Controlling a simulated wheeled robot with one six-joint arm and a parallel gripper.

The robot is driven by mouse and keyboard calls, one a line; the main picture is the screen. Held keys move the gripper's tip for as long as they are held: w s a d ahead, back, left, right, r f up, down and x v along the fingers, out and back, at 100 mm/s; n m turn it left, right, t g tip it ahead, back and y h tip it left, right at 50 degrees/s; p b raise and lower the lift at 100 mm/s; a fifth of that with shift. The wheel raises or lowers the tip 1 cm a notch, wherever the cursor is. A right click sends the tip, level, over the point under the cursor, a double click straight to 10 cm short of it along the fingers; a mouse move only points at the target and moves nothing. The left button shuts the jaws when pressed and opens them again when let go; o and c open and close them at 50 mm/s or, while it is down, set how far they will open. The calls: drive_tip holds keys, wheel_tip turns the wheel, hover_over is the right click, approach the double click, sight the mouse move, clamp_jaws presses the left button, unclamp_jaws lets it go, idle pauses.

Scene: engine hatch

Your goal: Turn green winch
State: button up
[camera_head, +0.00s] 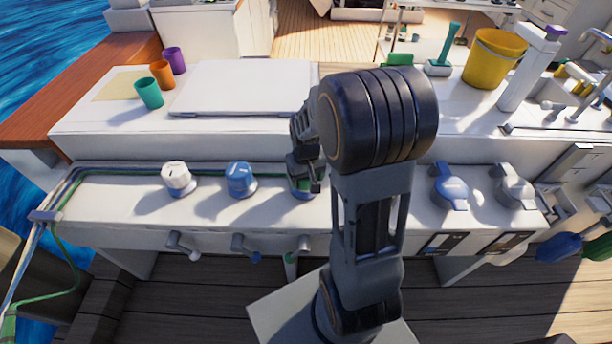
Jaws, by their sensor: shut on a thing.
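The green winch (303,194) stands on the white ledge, third from the left in the row. Only its lower green part shows, because my gripper covers its top. My gripper (311,183) points down at the winch and is shut on it. My own arm hides the area just right of the winch. A white winch (177,178) and a blue winch (241,180) stand to the left of it on the same ledge.
Handles (240,246) stick out below the ledge. A blue knob (449,188) and a grey knob (514,188) sit to the right. Behind are a white hatch lid (245,86), cups (161,74) and a yellow bucket (494,58).

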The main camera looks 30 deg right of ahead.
drive_tip(key=m+p, duration=0.1)
drive_tip(key=m, duration=0.4)
drive_tip(key=shift+w+a+m, duration=0.1)
drive_tip(key=shift+a+m, duration=0.05)
drive_tip(key=shift+m, duration=0.15)
idle(0.4)
drive_tip(key=o, duration=0.9)
wheel_tip(320, 180, up, 14)
drive_tip(key=p, duration=0.3)
drive_tip(key=shift+f, duration=0.1)
idle(0.3)
